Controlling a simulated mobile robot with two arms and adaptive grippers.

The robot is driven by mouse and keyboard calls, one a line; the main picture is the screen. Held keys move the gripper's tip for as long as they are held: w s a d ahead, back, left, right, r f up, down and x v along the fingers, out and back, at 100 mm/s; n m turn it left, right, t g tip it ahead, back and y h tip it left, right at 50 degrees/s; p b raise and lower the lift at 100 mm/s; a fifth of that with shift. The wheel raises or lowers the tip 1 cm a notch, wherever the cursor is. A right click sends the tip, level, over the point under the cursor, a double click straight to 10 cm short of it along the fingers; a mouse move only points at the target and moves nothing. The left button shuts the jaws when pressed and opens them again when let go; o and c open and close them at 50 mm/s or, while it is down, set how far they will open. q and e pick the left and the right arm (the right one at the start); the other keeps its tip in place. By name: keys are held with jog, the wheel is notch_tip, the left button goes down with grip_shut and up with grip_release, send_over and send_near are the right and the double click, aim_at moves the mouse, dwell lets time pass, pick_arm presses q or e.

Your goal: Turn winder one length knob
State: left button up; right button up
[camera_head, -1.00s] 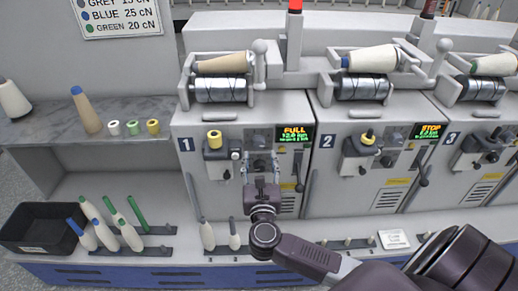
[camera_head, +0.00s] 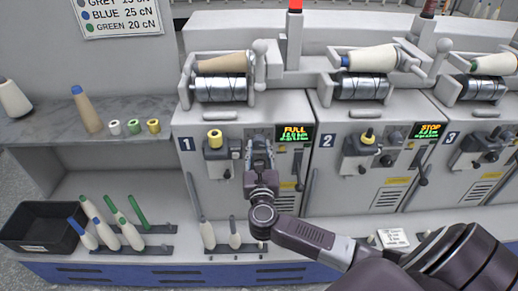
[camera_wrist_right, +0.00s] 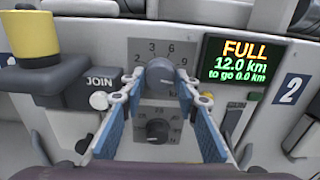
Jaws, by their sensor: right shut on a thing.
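Winder one (camera_head: 230,185) is the left machine, marked 1. In the right wrist view its upper grey knob (camera_wrist_right: 160,72) sits on a dial plate with numbers such as 3, 6 and 9, which looks like the length dial. My right gripper (camera_wrist_right: 161,84) has its two blue-padded fingers closed on either side of this knob. A second dark knob (camera_wrist_right: 157,130) shows lower, between the fingers. In the head view my right gripper (camera_head: 259,147) reaches the panel and hides most of the knobs. My left gripper is not in view.
A display (camera_wrist_right: 236,62) right of the knob reads FULL, 12.0 km, to go 0.0 km. A JOIN button box (camera_wrist_right: 92,88) and a yellow bobbin (camera_wrist_right: 35,35) are to the left. A dark lever (camera_head: 298,168) hangs below the display. Winder two (camera_head: 335,185) stands to the right.

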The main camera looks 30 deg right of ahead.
jog(key=shift+c, duration=0.3)
jog(key=shift+n+p, duration=1)
jog(key=shift+p, duration=0.15)
jog(key=n+p, duration=0.3)
jog(key=shift+r+n, duration=0.1)
jog(key=shift+n, duration=0.2)
jog(key=n+p, duration=0.2)
jog(key=n, duration=0.1)
jog(key=shift+n+p, duration=0.3)
jog(key=shift+n, duration=0.1)
jog(key=n+p, duration=0.2)
jog(key=n, duration=0.1)
jog(key=shift+a+n, duration=0.1)
jog(key=shift+n, duration=0.2)
jog(key=n+p, duration=0.3)
jog(key=n, duration=0.3)
jog(key=shift+p, duration=0.3)
jog(key=n, duration=0.1)
jog(key=n+p, duration=0.1)
jog(key=n, duration=0.2)
jog(key=shift+f+p, duration=0.25)
jog(key=shift+p, duration=0.05)
jog(key=shift+n, duration=0.5)
